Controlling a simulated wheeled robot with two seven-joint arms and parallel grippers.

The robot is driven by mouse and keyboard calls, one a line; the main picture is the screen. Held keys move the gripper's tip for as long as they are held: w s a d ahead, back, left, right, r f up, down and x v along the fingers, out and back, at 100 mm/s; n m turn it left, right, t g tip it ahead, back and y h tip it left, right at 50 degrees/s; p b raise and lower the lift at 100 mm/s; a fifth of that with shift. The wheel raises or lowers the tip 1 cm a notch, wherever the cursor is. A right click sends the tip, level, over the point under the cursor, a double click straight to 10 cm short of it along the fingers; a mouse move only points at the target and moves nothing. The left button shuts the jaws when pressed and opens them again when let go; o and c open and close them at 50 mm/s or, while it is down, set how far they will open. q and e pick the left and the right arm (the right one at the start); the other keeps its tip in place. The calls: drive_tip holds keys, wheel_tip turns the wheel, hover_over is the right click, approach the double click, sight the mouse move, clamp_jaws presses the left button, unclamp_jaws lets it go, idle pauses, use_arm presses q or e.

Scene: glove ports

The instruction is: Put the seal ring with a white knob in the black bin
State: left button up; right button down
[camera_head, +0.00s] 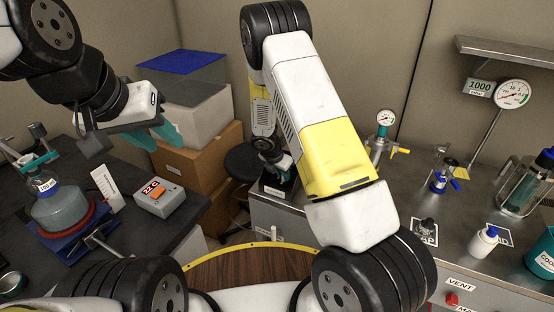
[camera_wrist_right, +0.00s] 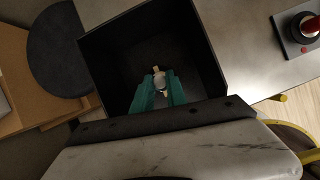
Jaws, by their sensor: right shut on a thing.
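The black bin (camera_wrist_right: 193,48) is open below my right gripper in the right wrist view. My right gripper (camera_wrist_right: 160,84) has its teal fingers shut on a small pale piece (camera_wrist_right: 158,77), seemingly the seal ring's white knob; the ring itself is not clear. The fingers appear over the bin's opening; their height above its floor is unclear. In the head view my right arm hides much of this area, and the bin (camera_head: 279,190) shows only in part. My left gripper (camera_head: 166,130) hangs over the left bench, away from the bin; its finger gap is unclear.
A flask (camera_head: 60,207) on a red-topped stand and a grey box with a display (camera_head: 160,205) are on the left bench. Cardboard boxes (camera_head: 200,165) and a dark stool (camera_head: 243,162) stand behind. Bottles and a gauge (camera_head: 386,118) crowd the right bench.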

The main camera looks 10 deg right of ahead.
drive_tip(key=shift+f, duration=0.15)
drive_tip(key=c, duration=1.3)
unclamp_jaws()
drive_tip(key=shift+c, duration=0.2)
